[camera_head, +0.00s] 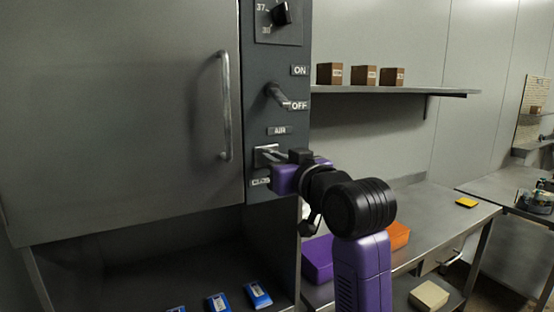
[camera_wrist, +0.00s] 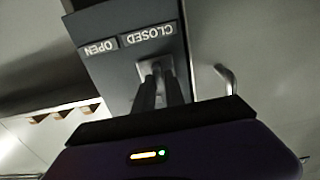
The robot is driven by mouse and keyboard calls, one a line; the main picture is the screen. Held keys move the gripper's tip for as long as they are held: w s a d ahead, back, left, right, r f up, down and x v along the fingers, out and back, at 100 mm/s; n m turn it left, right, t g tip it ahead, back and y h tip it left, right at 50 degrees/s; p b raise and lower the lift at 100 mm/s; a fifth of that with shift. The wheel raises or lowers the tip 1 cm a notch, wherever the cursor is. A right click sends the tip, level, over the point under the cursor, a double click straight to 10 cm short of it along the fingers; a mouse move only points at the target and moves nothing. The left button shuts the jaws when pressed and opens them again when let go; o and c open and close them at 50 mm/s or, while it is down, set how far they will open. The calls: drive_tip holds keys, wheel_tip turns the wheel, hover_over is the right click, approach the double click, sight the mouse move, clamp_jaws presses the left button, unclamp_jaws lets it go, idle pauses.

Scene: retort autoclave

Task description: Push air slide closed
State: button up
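The air slide (camera_head: 265,151) is a small metal plate with a knob under the AIR label on the dark control panel (camera_head: 262,122), right of the steel door. In the wrist view, which is turned over, the slide's knob (camera_wrist: 155,67) shows beside the CLOSED and OPEN labels. My gripper (camera_head: 277,156) is at the slide from the right. In the wrist view my gripper's two dark fingers (camera_wrist: 164,88) are close together and reach the knob. I cannot tell whether they grip it or only touch it. The gripper partly hides the slide in the head view.
Above the slide are an ON/OFF lever (camera_head: 275,95) and a dial (camera_head: 281,14). The door's vertical handle (camera_head: 226,105) is to the left. A wall shelf (camera_head: 400,92) with brown boxes and a steel table (camera_head: 425,218) are to the right.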

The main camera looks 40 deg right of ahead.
drive_tip(key=o, duration=0.4)
drive_tip(key=shift+w+a, duration=0.1)
drive_tip(key=shift+a, duration=0.15)
drive_tip(key=shift+c, duration=0.2)
drive_tip(key=shift+d, duration=0.1)
drive_tip(key=b+v, duration=0.1)
drive_tip(key=v, duration=0.7)
